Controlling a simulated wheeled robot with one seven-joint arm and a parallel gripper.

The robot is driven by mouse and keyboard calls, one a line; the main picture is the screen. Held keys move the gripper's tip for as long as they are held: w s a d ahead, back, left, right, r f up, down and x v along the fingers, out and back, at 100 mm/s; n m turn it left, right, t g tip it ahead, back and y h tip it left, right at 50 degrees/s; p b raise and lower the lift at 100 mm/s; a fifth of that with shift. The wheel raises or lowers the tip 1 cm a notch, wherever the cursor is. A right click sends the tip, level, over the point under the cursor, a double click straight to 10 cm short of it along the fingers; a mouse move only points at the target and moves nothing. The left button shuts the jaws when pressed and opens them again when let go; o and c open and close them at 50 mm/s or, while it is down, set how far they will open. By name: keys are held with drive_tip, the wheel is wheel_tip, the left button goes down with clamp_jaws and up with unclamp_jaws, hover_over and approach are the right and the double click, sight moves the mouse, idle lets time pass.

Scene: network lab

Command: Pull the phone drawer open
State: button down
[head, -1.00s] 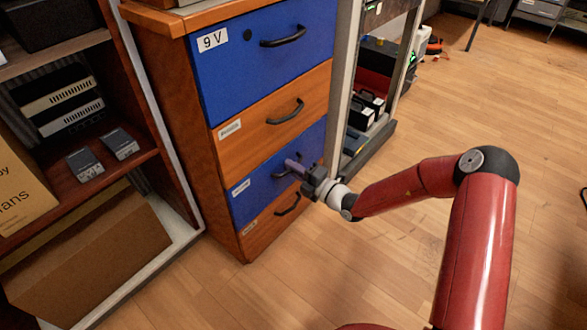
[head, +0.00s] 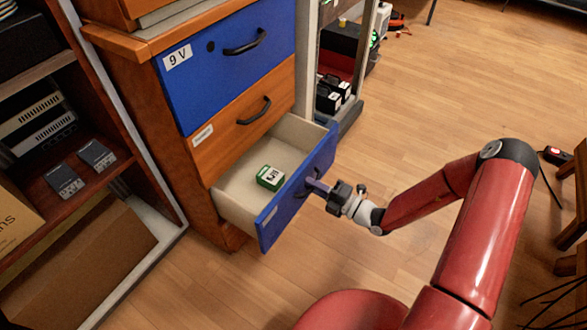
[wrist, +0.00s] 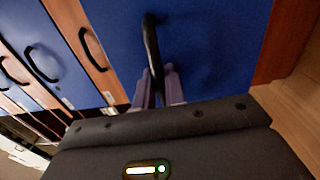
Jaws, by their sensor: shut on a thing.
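The drawer (head: 268,222) with a blue front, third from the top of the cabinet, stands pulled out in the head view. A small green and white box (head: 270,178) lies inside on its pale floor. My gripper (head: 314,186) is at the front of this drawer. In the wrist view its two purple fingers (wrist: 160,88) are shut around the black handle (wrist: 151,40) of the blue front. In the head view the handle is mostly hidden by the gripper. The drawer's label is too small to read.
Above are a closed orange drawer (head: 245,108) and a closed blue drawer (head: 232,58) labelled 9 V. An open shelf (head: 100,187) stands at the left. A rack (head: 350,115) stands behind on the right.

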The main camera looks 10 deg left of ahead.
drive_tip(key=p+v, duration=0.1)
drive_tip(key=v, duration=0.6)
drive_tip(key=shift+d, duration=0.2)
drive_tip(key=shift+r, duration=0.1)
drive_tip(key=c, duration=1.5)
unclamp_jaws()
drive_tip(key=v, duration=0.7)
drive_tip(key=shift+d, duration=0.35)
drive_tip(key=shift+s+r, duration=0.1)
